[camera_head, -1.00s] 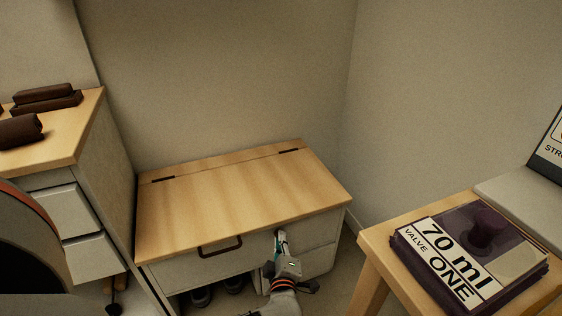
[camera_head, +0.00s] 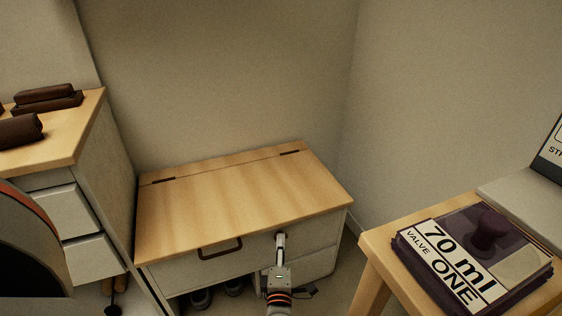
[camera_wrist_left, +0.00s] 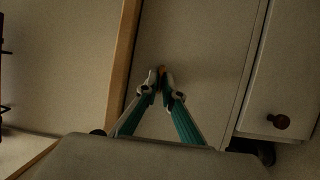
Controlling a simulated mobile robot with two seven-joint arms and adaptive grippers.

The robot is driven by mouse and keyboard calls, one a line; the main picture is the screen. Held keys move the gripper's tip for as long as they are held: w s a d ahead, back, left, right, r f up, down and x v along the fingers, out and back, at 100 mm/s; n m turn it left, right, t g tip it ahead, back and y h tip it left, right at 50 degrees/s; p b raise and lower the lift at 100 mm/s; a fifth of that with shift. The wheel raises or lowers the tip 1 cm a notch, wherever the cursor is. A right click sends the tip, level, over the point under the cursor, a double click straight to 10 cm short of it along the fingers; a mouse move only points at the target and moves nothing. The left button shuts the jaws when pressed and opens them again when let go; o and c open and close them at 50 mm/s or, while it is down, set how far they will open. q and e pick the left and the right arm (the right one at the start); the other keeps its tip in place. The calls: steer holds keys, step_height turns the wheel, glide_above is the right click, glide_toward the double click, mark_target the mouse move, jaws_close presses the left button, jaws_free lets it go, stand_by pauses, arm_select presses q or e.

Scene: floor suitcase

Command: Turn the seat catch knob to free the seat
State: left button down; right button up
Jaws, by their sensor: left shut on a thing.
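The bench seat (camera_head: 240,198) is a closed light-wood lid on a grey box, with a dark handle (camera_head: 220,248) on its front. My left gripper (camera_head: 281,237) reaches the box front just under the lid's front edge, right of the handle. The fingertips hide most of the knob. In the head view the knob cannot be made out behind the fingers. My right gripper is not in view.
A drawer knob (camera_wrist_left: 278,121) is on the panel beside the catch. Shoes (camera_head: 202,298) sit in the opening under the box. A drawer cabinet (camera_head: 55,160) stands left, and a wooden table (camera_head: 378,244) with a labelled box (camera_head: 470,262) stands right.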

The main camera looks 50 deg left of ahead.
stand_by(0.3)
arm_select(q)
steer(key=c, duration=2.2)
jaws_free()
